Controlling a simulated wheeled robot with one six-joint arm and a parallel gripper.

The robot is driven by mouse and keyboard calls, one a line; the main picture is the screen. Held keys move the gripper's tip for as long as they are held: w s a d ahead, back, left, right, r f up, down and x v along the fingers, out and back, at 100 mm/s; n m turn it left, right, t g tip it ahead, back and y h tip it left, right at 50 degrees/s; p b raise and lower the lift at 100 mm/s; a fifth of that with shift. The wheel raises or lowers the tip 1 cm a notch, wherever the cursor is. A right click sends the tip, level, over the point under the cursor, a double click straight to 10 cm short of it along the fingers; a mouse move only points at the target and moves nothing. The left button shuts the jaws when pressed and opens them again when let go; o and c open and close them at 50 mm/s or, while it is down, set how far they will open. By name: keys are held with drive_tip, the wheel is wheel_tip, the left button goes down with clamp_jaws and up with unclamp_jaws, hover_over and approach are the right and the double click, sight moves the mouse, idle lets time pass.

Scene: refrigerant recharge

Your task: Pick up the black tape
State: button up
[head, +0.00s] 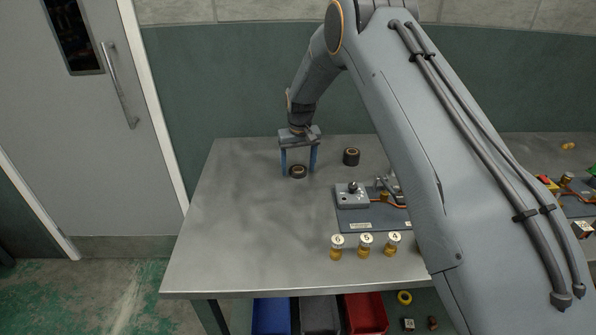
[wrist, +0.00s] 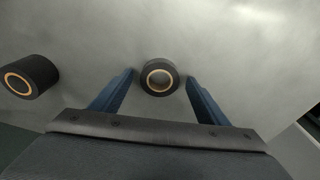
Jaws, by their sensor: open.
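A roll of black tape (head: 298,171) with a tan core lies flat on the grey metal table (head: 240,220), toward the back. In the wrist view this black roll (wrist: 160,77) lies between the fingertips, with space on both sides. My gripper (head: 299,171) is open and empty, its two blue fingers pointing down at the roll; they also show in the wrist view (wrist: 159,76). A second black roll (head: 351,157) stands to the right, and it shows at the left of the wrist view (wrist: 28,77).
Numbered brass caps (head: 365,245) stand near the front edge. My arm hides part of the table's right side.

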drive_tip(key=c, duration=1.1)
drive_tip(key=shift+r, duration=0.1)
